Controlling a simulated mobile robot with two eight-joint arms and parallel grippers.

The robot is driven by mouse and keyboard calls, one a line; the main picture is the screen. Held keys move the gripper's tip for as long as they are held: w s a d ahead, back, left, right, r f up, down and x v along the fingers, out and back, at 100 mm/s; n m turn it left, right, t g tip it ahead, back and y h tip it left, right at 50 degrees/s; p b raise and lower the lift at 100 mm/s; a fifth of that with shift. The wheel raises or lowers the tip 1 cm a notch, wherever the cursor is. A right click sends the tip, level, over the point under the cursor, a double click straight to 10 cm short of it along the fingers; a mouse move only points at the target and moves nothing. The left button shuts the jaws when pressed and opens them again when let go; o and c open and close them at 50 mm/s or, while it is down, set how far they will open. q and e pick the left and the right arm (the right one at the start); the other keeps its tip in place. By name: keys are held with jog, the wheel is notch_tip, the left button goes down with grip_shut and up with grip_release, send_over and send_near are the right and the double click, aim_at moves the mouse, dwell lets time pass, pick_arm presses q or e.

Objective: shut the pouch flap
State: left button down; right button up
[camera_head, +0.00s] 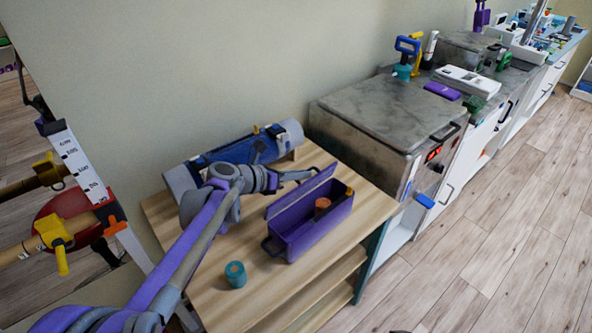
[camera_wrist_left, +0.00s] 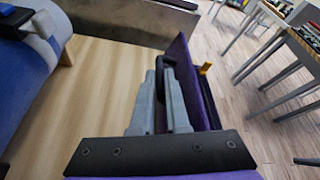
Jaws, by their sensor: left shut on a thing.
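The pouch (camera_head: 312,232) is a purple, box-like case on the wooden shelf top, with a dark handle at its near end. Its purple flap (camera_head: 300,193) stands raised and tilted along the left long side, so the pouch is open. My left gripper (camera_head: 308,174) is at the flap's far end, shut on the flap. In the left wrist view its grey fingers (camera_wrist_left: 162,68) are close together against the purple flap (camera_wrist_left: 180,52), beside a dark handle; the exact contact is partly hidden. My right gripper is not in view.
An orange-brown roll (camera_head: 322,205) sits inside the pouch. A teal roll (camera_head: 235,273) stands on the shelf top at the near left. A blue-grey rolled bundle (camera_head: 235,157) lies along the wall. A grey marbled unit (camera_head: 385,112) stands beyond the pouch.

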aim_at(308, 181)
pick_arm(q)
jog(key=m, duration=0.1)
jog(key=s+d+m+t+y+p, duration=0.1)
jog(key=shift+s+d+r+m+y, duration=0.25)
jog(key=shift+r+m+y, duration=0.05)
jog(key=shift+r, duration=0.1)
jog(key=shift+s+d+f+m+t+y+p, duration=0.1)
jog(key=shift+s+d+m+t+y+p, duration=0.55)
jog(key=shift+m, duration=0.55)
jog(key=shift+s+d+f+m+t+y, duration=0.2)
jog(key=shift+s+d+f+m+t, duration=0.2)
jog(key=shift+m+t, duration=0.35)
jog(key=shift+s+d+f+m+t+y, duration=0.25)
jog(key=shift+s+d+m+t, duration=0.2)
jog(key=shift+m, duration=0.55)
jog(key=shift+s+d+f+m+t+y, duration=0.2)
jog(key=shift+s+d+f+m+t, duration=0.3)
jog(key=shift+m, duration=0.35)
jog(key=shift+r, duration=0.1)
jog(key=c, duration=1.2)
grip_release()
jog(key=shift+w, duration=0.1)
jog(key=shift+a, duration=0.1)
jog(key=p+v, duration=0.1)
jog(key=v, duration=1)
jog(key=shift+p, duration=0.3)
